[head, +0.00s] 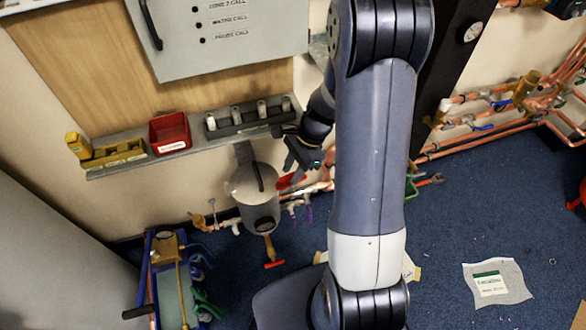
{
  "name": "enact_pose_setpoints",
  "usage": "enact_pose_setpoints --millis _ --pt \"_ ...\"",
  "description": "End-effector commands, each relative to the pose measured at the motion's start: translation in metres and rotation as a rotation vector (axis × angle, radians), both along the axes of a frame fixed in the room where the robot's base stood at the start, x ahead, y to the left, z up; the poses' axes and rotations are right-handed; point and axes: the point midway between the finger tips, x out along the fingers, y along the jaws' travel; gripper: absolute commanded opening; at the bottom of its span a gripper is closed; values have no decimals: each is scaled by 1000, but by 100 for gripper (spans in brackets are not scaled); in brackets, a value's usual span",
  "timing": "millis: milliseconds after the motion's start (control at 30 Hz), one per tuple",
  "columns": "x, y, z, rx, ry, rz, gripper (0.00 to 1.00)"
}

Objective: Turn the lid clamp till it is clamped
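A grey round housing (259,214) with a pale lid (242,182) stands low against the wall, left of my arm. A dark bar (258,177) lies across the lid; it may be the lid clamp, but I cannot tell how far it is turned. My gripper (293,169) is just right of the lid, pointing down and left. A small red part (285,183) shows right beside its fingertips; I cannot tell whether they touch. The fingers are too small and dark to show whether they are open or shut.
A shelf above the housing holds a red bin (170,131), a yellow tray (117,153) and a dark rack (250,116). A grey cabinet (215,45) hangs above. Copper pipes (480,133) run along the right wall. A blue rig (172,270) stands lower left.

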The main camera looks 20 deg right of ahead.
Motion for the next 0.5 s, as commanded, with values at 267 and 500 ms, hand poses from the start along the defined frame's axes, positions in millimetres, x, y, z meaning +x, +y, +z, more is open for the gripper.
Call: enact_pose_setpoints --millis 267,500 --pt "0 0 0 0 0 0 9" --pt "0 0 0 0 0 0 0"
